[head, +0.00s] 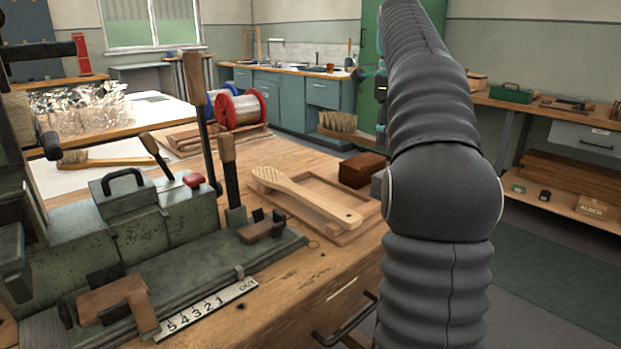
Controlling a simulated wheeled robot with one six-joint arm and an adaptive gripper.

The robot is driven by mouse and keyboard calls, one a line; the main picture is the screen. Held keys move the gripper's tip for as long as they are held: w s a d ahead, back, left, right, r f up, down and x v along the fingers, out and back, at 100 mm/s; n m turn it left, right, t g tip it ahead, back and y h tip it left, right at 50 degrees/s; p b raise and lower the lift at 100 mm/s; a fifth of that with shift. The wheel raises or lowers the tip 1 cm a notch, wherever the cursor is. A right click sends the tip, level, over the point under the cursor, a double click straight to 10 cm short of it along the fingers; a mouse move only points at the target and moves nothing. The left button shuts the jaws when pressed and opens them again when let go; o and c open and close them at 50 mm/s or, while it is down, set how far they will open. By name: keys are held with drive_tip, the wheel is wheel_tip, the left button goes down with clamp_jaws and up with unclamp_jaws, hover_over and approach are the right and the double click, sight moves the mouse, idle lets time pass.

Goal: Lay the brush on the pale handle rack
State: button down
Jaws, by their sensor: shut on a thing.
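A brush (338,123) with pale upright bristles and a wooden body shows just left of my arm, in front of the teal cabinets. My gripper (381,110) shows only as a narrow dark and teal strip at the arm's left edge, beside the brush. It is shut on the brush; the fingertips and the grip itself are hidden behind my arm. The pale handle rack (352,236) is a shallow wooden frame on the workbench, left of and below the brush. A pale wooden handle blank (305,198) with holes in its head lies across it.
A green tufting machine (165,230) with upright levers fills the bench's left side. A dark brown block (362,169) sits behind the rack. Red-rimmed spools (242,110) and another brush (110,156) on a white surface lie farther back. My arm blocks the view right of the rack.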

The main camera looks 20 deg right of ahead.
drive_tip(key=w+a+f, duration=0.4)
drive_tip(key=a, duration=0.1)
drive_tip(key=w+a+f, duration=0.2)
drive_tip(key=w+a, duration=0.1)
drive_tip(key=shift+a+f+b, duration=0.1)
drive_tip(key=shift+f+b, duration=0.2)
drive_tip(key=shift+b, duration=0.1)
drive_tip(key=shift+a+f, duration=0.1)
drive_tip(key=shift+f, duration=0.1)
drive_tip(key=shift+f+b, duration=0.6)
drive_tip(key=shift+f, duration=1.25)
drive_tip(key=c, duration=0.8)
unclamp_jaws()
drive_tip(key=shift+f, duration=0.1)
drive_tip(key=shift+o, duration=0.2)
wheel_tip(320, 180, up, 8)
drive_tip(key=p, duration=0.2)
drive_tip(key=shift+f, duration=0.15)
